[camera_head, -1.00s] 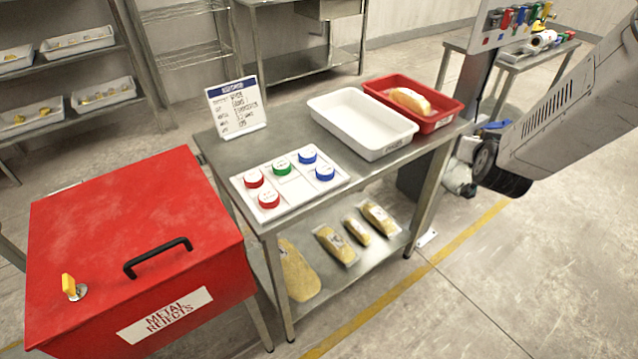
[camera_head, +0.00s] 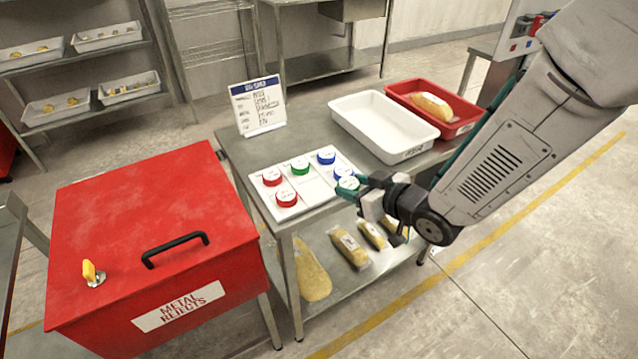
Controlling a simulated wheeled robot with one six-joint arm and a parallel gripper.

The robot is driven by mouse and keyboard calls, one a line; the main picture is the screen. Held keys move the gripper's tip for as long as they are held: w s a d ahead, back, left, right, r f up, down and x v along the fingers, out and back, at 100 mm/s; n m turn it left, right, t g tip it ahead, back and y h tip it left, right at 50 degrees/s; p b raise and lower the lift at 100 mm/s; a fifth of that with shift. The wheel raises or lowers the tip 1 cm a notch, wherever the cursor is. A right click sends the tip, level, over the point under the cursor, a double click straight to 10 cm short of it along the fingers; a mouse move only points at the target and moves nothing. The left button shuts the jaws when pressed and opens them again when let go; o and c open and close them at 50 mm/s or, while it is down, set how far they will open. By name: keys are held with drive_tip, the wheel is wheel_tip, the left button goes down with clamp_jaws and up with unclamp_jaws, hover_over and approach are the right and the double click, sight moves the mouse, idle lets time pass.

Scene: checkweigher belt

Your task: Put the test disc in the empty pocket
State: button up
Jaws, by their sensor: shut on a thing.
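The white disc tray (camera_head: 262,194) lies on the steel table and has two rows of pockets. Two red discs (camera_head: 272,177) stand at its left, a green disc (camera_head: 300,167) in the back middle, and two blue discs (camera_head: 326,156) at its right. The front middle pocket (camera_head: 315,187) is empty. My gripper (camera_head: 350,188) is shut on a white-topped disc with a green rim, the test disc (camera_head: 348,183). It holds the disc near the tray's front right corner, partly hiding the front blue disc. I cannot tell its exact height above the tray.
A white bin (camera_head: 372,126) and a red bin (camera_head: 452,128) with a loaf stand at the table's back right. A sign (camera_head: 259,106) stands at the back left. The red reject box (camera_head: 150,220) is left of the table. Packed loaves lie on the lower shelf.

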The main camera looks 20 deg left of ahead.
hover_over(320, 191)
drive_tip(key=shift+a+f, duration=0.1)
drive_tip(key=shift+f, duration=2.05)
drive_tip(key=shift+f, duration=0.15)
